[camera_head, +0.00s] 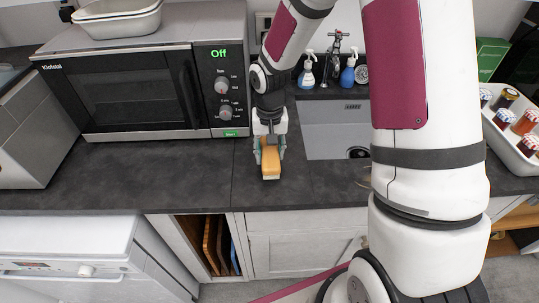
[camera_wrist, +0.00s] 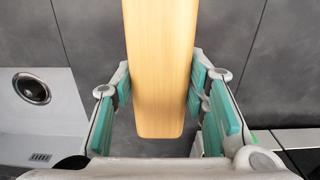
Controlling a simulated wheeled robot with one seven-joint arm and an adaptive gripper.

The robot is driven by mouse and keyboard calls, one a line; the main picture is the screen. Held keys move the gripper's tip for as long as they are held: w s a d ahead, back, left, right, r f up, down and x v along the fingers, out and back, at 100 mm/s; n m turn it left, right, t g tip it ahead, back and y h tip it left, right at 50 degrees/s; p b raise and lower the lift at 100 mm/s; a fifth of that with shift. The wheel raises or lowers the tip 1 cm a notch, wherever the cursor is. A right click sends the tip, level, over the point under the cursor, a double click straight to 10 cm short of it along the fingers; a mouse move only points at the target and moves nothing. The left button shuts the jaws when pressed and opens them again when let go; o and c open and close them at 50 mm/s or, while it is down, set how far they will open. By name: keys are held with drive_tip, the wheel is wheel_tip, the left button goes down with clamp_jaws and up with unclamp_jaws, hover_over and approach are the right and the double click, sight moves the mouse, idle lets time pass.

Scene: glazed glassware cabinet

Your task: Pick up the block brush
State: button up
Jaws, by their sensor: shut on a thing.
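The block brush (camera_head: 270,163) has a light wooden block and a pale underside. In the head view it is between the fingers of my gripper (camera_head: 269,150), over the dark counter left of the sink. In the wrist view the wooden block (camera_wrist: 160,70) runs from the top edge down between the teal finger pads of my gripper (camera_wrist: 163,100). My gripper is shut on the brush. I cannot tell whether the brush touches the counter or is just above it.
A microwave (camera_head: 120,95) showing "Off" stands left, with white dishes (camera_head: 118,18) on top. The sink (camera_head: 335,130) is right of my gripper, with two soap bottles (camera_head: 308,75) and a tap (camera_head: 338,48) behind. A white tray of jars (camera_head: 510,140) is far right. The front counter (camera_head: 190,180) is clear.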

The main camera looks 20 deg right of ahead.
drive_tip(key=shift+s+d+r, duration=0.15)
drive_tip(key=shift+d+r, duration=0.05)
drive_tip(key=shift+r, duration=0.3)
drive_tip(key=shift+s+d+r, duration=0.15)
drive_tip(key=shift+r, duration=0.35)
drive_tip(key=s+d, duration=0.3)
drive_tip(key=s+d+r, duration=0.1)
drive_tip(key=s+d, duration=0.2)
drive_tip(key=s, duration=0.1)
drive_tip(key=s+d, duration=0.4)
drive_tip(key=shift+s+r, duration=0.15)
drive_tip(key=o, duration=0.4)
drive_tip(key=shift+c, duration=1.2)
